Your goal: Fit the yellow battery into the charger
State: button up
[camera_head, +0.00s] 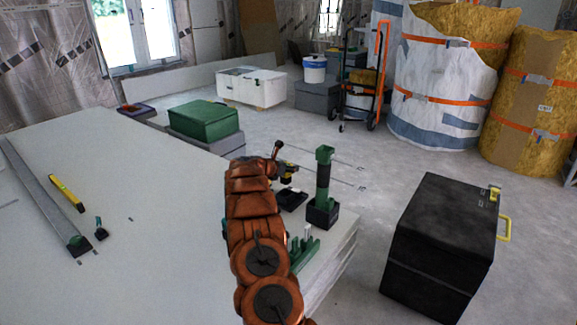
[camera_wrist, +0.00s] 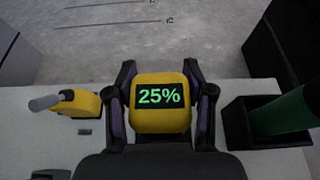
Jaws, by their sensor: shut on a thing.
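The yellow battery (camera_wrist: 160,117) shows a green "25%" on a black panel in the wrist view. My gripper (camera_wrist: 160,105) is shut on it, with one dark finger at each side. In the head view my gripper (camera_head: 284,172) is over the far edge of the white panel stack, and small yellow patches show there. A flat black thing (camera_head: 291,199), which looks like the charger, lies on the panel just below and right of my gripper. I cannot tell from these views whether the battery touches it. The battery's underside is hidden.
A black holder (camera_head: 322,213) with an upright green tool stands close right of my gripper. A yellow tool with a grey tip (camera_wrist: 78,104) lies left. Green racks (camera_head: 303,248), a black case (camera_head: 440,250) and a green box (camera_head: 204,121) are around. The left panel (camera_head: 130,200) is mostly clear.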

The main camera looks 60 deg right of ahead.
jog(key=shift+f+b, duration=0.7)
jog(key=shift+f, duration=0.9)
jog(key=shift+a+f+b, duration=0.1)
jog(key=shift+f+b, duration=0.45)
jog(key=shift+b, duration=0.2)
dwell(0.3)
jog(key=shift+f+b, duration=1.25)
jog(key=shift+f, duration=0.6)
dwell(1.1)
dwell(0.3)
jog(key=o, duration=1.3)
jog(key=shift+o, duration=0.2)
jog(key=v, duration=1.2)
